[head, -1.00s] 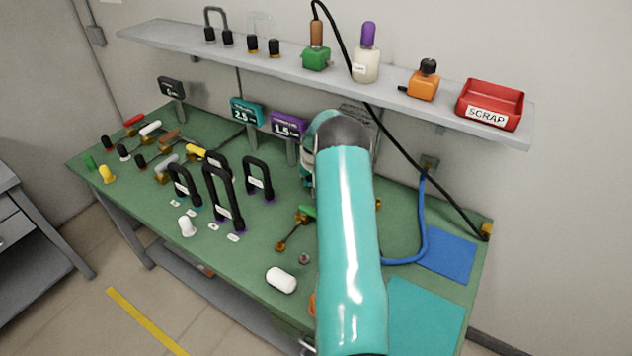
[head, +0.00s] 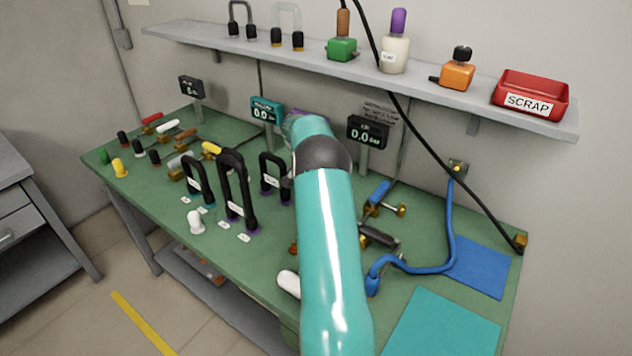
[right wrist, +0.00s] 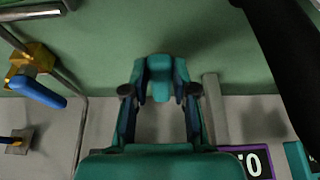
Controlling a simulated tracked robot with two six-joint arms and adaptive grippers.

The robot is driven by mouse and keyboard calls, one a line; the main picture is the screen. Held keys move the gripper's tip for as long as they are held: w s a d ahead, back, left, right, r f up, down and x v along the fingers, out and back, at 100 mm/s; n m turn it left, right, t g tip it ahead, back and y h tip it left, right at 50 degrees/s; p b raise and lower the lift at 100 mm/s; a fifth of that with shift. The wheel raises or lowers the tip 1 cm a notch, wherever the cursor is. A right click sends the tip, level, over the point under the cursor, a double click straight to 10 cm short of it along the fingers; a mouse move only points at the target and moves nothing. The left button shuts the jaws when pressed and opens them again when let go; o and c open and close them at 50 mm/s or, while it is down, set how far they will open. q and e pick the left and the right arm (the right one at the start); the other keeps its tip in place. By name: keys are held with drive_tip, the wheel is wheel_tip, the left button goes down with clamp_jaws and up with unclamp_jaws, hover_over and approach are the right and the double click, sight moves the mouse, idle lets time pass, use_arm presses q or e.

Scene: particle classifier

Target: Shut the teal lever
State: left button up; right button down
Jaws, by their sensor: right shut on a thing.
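In the right wrist view my right gripper (right wrist: 160,92) is shut on a teal handle (right wrist: 160,75), the teal lever, which sits between its two fingertips. Only the top of the handle shows; the lever's pivot and pipe are hidden, so its angle cannot be told. In the head view my teal right forearm (head: 332,250) covers the gripper and the lever. The teal display (head: 267,111) behind the bench reads 0.0. My left gripper is in neither view.
Black looped handles (head: 236,190) stand left of my arm. A blue-handled valve (head: 378,193), a dark-handled valve (head: 378,236) and a blue hose (head: 448,225) lie to its right. A shelf (head: 420,85) with bottles and a red scrap tray (head: 530,93) overhangs the back.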

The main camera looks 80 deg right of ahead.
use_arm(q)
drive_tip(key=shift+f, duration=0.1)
use_arm(e)
drive_tip(key=shift+d+r+m, duration=0.1)
drive_tip(key=shift+d+m, duration=0.05)
drive_tip(key=shift+m, duration=0.25)
drive_tip(key=c, duration=0.9)
unclamp_jaws()
drive_tip(key=shift+w, duration=0.1)
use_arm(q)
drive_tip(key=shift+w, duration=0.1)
use_arm(e)
drive_tip(key=shift+v, duration=3.95)
drive_tip(key=shift+w, duration=0.1)
